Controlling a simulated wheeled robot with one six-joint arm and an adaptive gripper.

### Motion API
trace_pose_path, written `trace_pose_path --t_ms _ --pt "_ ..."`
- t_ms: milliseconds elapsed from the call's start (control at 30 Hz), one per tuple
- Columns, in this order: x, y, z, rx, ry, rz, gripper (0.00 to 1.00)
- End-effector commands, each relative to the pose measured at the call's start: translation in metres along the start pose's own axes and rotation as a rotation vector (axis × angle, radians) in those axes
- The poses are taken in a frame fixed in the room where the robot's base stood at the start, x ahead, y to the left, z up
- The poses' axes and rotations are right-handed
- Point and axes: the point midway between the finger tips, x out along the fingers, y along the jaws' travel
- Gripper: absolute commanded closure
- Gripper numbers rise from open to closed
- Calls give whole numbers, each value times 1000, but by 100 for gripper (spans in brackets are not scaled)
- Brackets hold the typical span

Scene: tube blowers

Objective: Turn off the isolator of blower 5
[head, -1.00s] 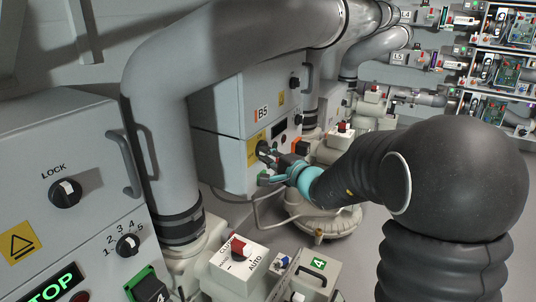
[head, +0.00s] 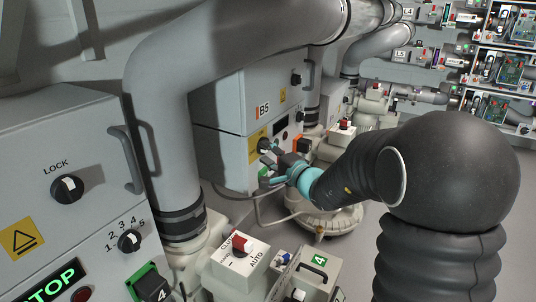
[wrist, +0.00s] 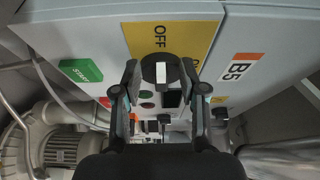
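Blower 5's grey cabinet (head: 231,150), labelled B5 (head: 263,108), stands at the middle of the head view. Its isolator is a round black knob (wrist: 154,68) with a white bar, on a yellow plate (wrist: 186,38) marked OFF, in the wrist view. The bar looks upright in that picture. In the head view the knob (head: 263,145) is partly behind my gripper (head: 274,155). In the wrist view my gripper (wrist: 161,82) is open, with one finger on each side of the knob. I cannot tell whether the fingers touch it.
A large grey pipe (head: 160,130) runs down between the cabinets. The nearer cabinet (head: 70,130) has a LOCK knob (head: 67,189). The blower 4 box with a red switch (head: 240,245) is in front.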

Motion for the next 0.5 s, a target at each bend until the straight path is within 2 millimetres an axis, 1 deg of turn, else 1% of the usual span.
trace_pose_path --t_ms 167,267,367,500 --pt "-1 0 -1 0 2 -1 58" --pt "-5 0 -2 1 3 0 58" --pt "-16 -1 -2 0 4 -1 58" --pt "-42 -1 -2 0 5 -1 58"
